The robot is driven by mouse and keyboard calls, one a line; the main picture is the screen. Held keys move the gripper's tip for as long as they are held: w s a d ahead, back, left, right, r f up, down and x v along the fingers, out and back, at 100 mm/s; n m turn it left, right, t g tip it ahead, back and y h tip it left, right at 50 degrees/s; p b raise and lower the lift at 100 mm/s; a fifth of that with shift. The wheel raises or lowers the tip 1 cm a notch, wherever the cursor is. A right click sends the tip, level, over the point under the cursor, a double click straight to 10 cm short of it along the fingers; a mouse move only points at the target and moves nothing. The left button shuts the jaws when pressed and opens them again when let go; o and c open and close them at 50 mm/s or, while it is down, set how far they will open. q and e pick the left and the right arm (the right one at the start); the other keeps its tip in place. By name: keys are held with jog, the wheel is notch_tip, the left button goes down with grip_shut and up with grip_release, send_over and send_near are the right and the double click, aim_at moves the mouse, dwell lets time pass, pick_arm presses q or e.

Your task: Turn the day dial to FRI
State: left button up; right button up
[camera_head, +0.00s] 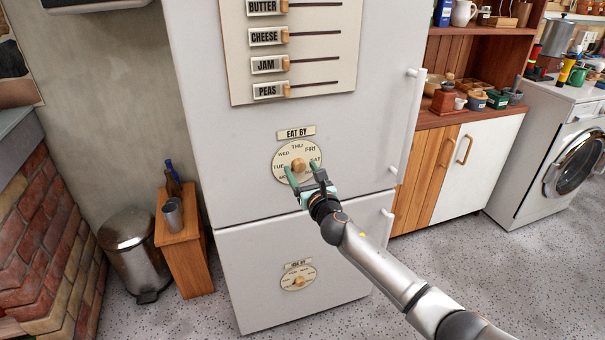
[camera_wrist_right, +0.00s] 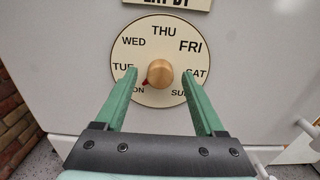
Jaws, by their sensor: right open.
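The round cream day dial (camera_head: 284,163) is on the white fridge's upper door, under an EAT BY label (camera_head: 296,132). In the wrist view the dial face (camera_wrist_right: 163,50) shows day names around its edge, with FRI at the upper right. Its round wooden knob (camera_wrist_right: 160,71) is in the centre. A red pointer (camera_wrist_right: 146,82) on the knob points lower left, towards MON. My right gripper (camera_head: 302,172) is open, its green fingers on either side of the knob, with gaps in the wrist view. Whether the fingertips reach the knob's depth is unclear. My left gripper is out of view.
A slider board (camera_head: 300,50) is above the dial, and a smaller dial (camera_head: 298,277) is on the lower door. Door handles (camera_head: 408,120) stand out at the fridge's right edge. A wooden stand (camera_head: 185,235) and metal bin (camera_head: 135,250) are to the left.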

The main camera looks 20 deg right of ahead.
grip_shut()
dwell(0.6)
